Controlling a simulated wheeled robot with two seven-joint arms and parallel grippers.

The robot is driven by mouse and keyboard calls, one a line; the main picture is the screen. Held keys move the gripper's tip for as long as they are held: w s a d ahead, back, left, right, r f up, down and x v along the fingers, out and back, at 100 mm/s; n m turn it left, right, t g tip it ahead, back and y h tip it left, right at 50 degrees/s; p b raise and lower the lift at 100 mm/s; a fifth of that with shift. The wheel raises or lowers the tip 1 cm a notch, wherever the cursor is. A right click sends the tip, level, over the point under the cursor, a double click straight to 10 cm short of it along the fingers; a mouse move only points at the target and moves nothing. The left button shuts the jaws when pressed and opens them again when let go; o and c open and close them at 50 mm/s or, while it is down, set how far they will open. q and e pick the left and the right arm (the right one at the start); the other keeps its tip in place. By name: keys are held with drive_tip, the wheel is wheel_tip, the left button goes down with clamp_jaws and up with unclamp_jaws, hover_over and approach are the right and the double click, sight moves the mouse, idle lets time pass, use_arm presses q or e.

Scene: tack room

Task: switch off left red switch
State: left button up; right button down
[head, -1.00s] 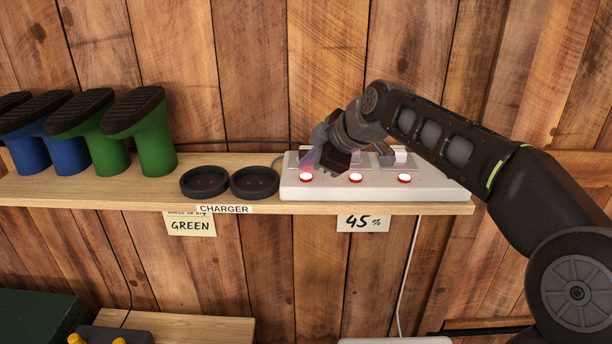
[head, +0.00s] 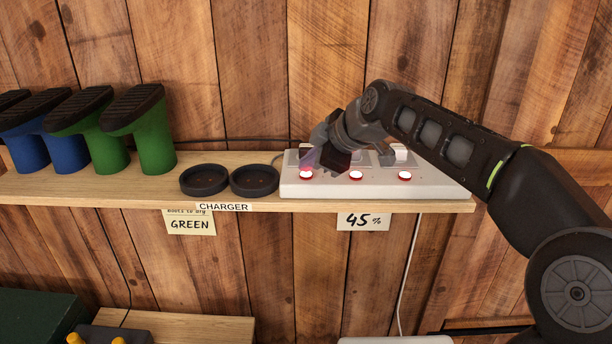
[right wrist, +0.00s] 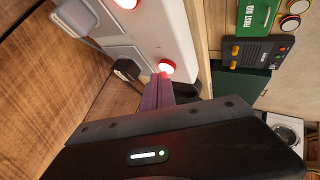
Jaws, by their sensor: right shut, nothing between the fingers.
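A white power strip (head: 425,186) lies on the wooden shelf with a row of three red-rimmed switches, all glowing. The left red switch (head: 306,175) is lit at the strip's left end. The middle switch (head: 355,176) and right switch (head: 404,176) are lit too. My right gripper (head: 309,163) is shut and empty, its fingertips just behind and above the left switch. In the right wrist view the fingers (right wrist: 160,91) point at the near lit switch (right wrist: 167,67), very close to it; I cannot tell whether they touch. My left gripper is out of view.
Plugs sit in the strip's sockets behind the switches, including a dark plug (right wrist: 127,69). Two round black charger pads (head: 204,180) are left of the strip. Green boots (head: 155,145) and blue boots stand further left. A plank wall (head: 250,80) rises behind.

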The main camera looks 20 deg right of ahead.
sight(309, 176)
drive_tip(key=shift+f, duration=0.25)
idle(0.3)
drive_tip(key=shift+r, duration=0.55)
drive_tip(key=shift+r, duration=0.1)
wheel_tip(309, 176, up, 6)
drive_tip(key=p, duration=0.4)
drive_tip(key=shift+p, duration=0.3)
idle(0.5)
